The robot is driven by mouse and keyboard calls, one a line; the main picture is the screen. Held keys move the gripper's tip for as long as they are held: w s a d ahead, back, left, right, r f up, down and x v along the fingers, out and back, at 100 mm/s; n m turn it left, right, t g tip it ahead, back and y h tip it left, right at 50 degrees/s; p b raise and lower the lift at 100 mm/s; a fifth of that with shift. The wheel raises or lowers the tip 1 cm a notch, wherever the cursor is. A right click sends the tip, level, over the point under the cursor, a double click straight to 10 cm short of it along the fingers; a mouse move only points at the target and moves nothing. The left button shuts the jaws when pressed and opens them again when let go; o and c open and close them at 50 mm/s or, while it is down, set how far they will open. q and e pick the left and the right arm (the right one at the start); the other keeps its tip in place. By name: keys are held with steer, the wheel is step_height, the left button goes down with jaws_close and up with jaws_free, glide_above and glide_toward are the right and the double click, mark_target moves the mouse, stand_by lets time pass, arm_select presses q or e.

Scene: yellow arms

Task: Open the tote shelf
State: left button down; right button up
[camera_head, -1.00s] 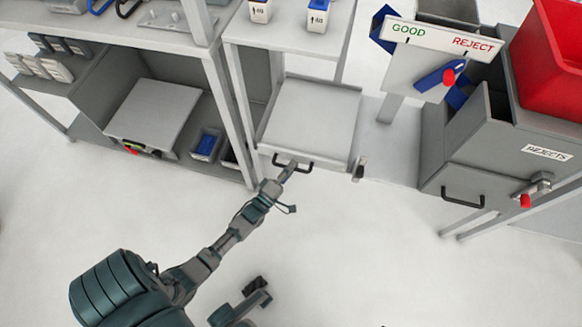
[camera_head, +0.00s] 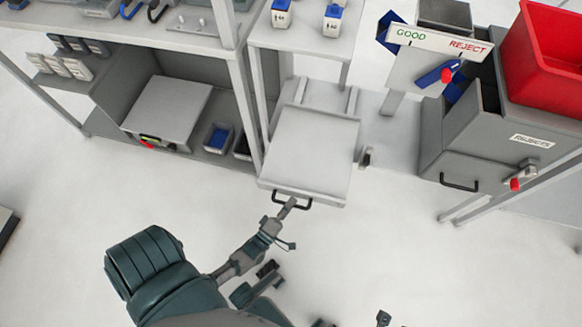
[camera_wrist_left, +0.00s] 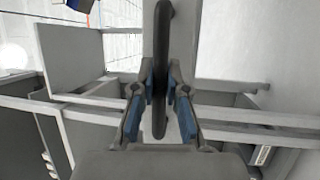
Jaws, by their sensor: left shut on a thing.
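The tote shelf (camera_head: 315,155) is a flat light-grey sliding tray, pulled part of the way out toward me, with its two rails (camera_head: 352,100) showing behind it. A dark bar handle (camera_head: 306,203) is on its front edge. My left gripper (camera_head: 287,207) is at the left part of this handle. In the left wrist view the handle (camera_wrist_left: 162,60) runs between the two blue-padded fingers of the gripper (camera_wrist_left: 160,105), which are shut on it. Part of my right arm shows low in the head view, but I cannot make out its fingers.
A grey bin unit with a handle (camera_head: 459,183) and a red tote (camera_head: 548,55) stands at the right. A GOOD/REJECT sign (camera_head: 438,41) is beside it. A shelf with a blue bin (camera_head: 217,139) is at the left. The floor in front is clear.

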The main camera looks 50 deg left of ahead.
arm_select(q)
steer(key=s+d, duration=0.4)
steer(key=s, duration=0.2)
steer(key=shift+s+f+p, duration=0.2)
steer(key=shift+s+p, duration=0.2)
steer(key=c, duration=1.2)
jaws_free()
steer(key=shift+a, duration=0.1)
steer(key=v, duration=1.2)
steer(key=shift+w, duration=0.1)
